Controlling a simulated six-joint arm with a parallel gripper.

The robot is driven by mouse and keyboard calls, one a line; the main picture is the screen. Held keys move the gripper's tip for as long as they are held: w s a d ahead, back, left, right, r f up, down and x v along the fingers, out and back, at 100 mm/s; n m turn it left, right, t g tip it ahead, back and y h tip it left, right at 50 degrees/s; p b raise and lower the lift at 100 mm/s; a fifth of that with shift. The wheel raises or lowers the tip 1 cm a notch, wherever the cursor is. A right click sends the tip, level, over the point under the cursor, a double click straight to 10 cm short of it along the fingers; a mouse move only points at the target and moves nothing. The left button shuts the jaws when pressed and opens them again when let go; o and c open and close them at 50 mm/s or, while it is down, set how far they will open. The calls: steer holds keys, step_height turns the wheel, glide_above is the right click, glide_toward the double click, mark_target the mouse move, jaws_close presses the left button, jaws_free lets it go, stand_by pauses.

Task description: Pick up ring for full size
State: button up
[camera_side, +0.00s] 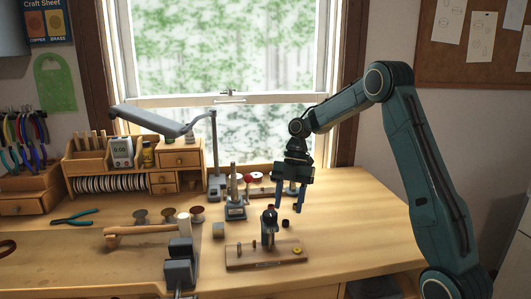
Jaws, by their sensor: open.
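My gripper (287,208) hangs over the right half of the bench, with its two blue fingers pointing down and apart. Nothing shows between the fingers. A wooden board (240,259) lies below it, toward the front, with upright dark pieces on it and a small yellow round piece (297,250) at its right end. A dark cylinder (269,232) with a reddish top stands at the board, just left of and below the fingers. A small dark piece (285,223) lies on the bench near the fingertips. I cannot make out for certain which piece is the ring.
A tapered post on a grey base (235,212) stands left of my gripper, with a small block (218,230) nearby. The bench's right side is clear.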

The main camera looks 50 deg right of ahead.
mark_target(285, 226)
steer(key=shift+x, duration=1.85)
steer(key=shift+c, duration=0.5)
jaws_close()
